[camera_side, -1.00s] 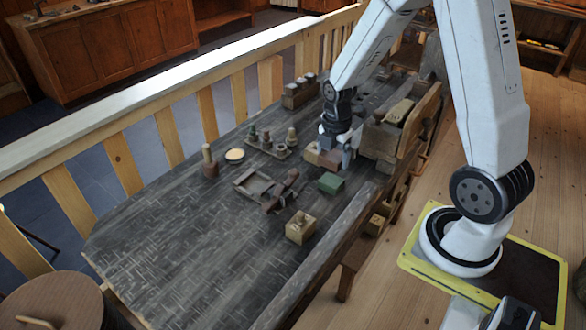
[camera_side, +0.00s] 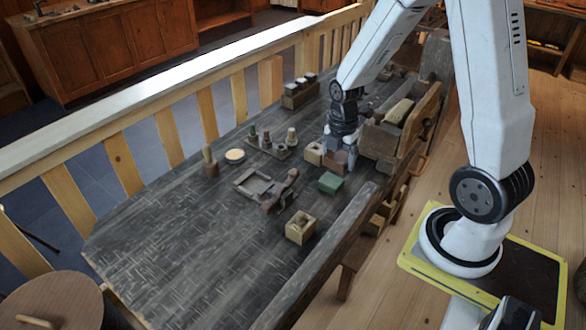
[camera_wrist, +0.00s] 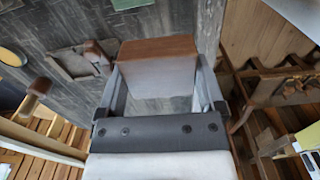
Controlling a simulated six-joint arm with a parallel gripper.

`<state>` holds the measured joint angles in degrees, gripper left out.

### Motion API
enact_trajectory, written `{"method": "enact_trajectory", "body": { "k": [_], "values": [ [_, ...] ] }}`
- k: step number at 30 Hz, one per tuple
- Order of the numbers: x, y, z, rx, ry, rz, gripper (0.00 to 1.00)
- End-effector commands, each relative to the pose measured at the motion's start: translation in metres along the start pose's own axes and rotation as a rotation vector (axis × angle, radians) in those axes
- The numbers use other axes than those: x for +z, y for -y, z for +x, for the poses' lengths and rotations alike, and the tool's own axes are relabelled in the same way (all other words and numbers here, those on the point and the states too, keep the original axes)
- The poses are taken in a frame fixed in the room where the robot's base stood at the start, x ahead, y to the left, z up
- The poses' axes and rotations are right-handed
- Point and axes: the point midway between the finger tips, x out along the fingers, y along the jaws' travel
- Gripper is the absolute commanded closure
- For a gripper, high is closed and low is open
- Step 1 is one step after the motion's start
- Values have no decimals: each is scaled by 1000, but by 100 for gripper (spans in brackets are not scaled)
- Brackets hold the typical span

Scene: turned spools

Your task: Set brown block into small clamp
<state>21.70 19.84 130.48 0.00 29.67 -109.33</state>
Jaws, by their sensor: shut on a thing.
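The brown block (camera_wrist: 157,66) is between the two fingers of my gripper (camera_wrist: 160,85) in the wrist view, with a reddish-brown top edge and a pale grey face. In the side view my gripper (camera_side: 339,158) points down over the bench and is shut on the brown block (camera_side: 336,161), partly hidden by the fingers. I cannot tell whether the block is clear of the bench. A dark reddish-brown wooden fixture (camera_side: 281,192), which looks like the small clamp, is to the left and nearer the camera. It appears again in the wrist view (camera_wrist: 97,52), with nothing visible held in it.
A cream block (camera_side: 314,153) stands just left of my gripper and a green block (camera_side: 331,183) just in front. A shallow tray (camera_side: 250,187) lies beside the clamp. A holed pale block (camera_side: 300,227) and a wooden crate (camera_side: 380,140) are nearby. The bench's near left is clear.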

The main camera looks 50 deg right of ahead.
Motion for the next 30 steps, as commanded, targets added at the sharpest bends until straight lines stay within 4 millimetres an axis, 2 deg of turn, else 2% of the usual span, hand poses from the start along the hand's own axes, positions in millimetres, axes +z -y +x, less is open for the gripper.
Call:
{"method": "enact_trajectory", "body": {
  "k": [5,11,30],
  "values": [
    [-1,-6,0,1,0,30,69],
    [-3,-22,2,0,0,132,69],
    [-27,-108,15,0,0,711,69]
  ]
}}
